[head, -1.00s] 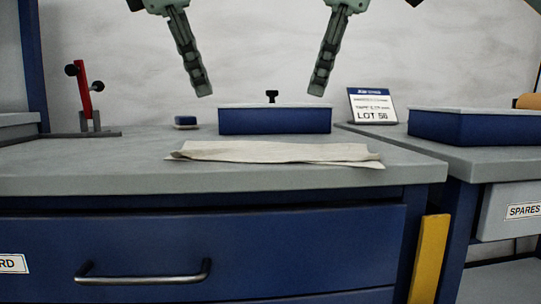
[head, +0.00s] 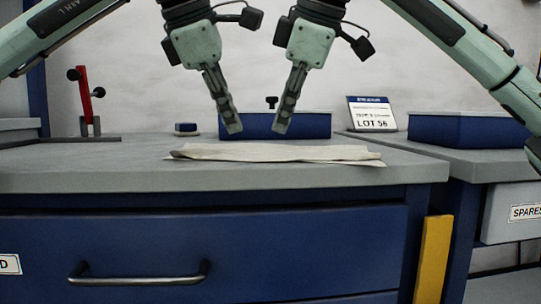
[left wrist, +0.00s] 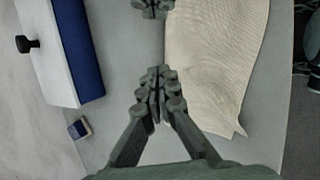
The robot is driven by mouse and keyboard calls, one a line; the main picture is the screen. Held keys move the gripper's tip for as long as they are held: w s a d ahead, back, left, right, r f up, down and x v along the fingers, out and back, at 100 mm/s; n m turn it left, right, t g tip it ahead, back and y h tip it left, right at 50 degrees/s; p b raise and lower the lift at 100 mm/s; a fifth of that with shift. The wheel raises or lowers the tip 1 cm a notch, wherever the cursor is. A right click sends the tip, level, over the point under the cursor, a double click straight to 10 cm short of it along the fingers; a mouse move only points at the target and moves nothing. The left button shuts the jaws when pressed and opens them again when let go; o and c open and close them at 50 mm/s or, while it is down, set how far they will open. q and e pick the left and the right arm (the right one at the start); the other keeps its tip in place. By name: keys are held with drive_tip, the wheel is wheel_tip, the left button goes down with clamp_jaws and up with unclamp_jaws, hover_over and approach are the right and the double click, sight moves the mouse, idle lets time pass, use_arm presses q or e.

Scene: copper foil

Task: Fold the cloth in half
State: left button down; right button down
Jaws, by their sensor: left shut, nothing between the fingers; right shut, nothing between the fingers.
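The cream cloth (head: 275,153) lies on the grey worktop, a flat wide strip in the head view with uneven layers along its front edge. It also shows in the left wrist view (left wrist: 215,60), with slightly offset edges at its near end. My left gripper (head: 233,130) is shut and empty, above and behind the cloth. In the left wrist view its fingers (left wrist: 155,75) are together beside the cloth's long edge. My right gripper (head: 280,130) is shut and empty, a little to the right at similar height; its tip shows at the top of the left wrist view (left wrist: 152,6).
A blue box with a pale lid and black knob (head: 318,125) stands behind the grippers. A small blue block (head: 186,128) sits left of it. A red-handled clamp (head: 85,100) is at far left. A LOT 56 sign (head: 372,113) stands right. The worktop (head: 110,165) is clear left of the cloth.

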use_arm(q)
drive_tip(key=shift+f, duration=0.25)
use_arm(e)
drive_tip(key=shift+f, duration=0.25)
use_arm(q)
drive_tip(key=shift+f+p, duration=0.35)
drive_tip(key=shift+p, duration=0.15)
use_arm(e)
drive_tip(key=shift+r, duration=0.3)
drive_tip(key=shift+f, duration=0.2)
drive_tip(key=shift+f, duration=0.25)
use_arm(q)
drive_tip(key=shift+r, duration=0.1)
use_arm(e)
drive_tip(key=shift+r, duration=0.1)
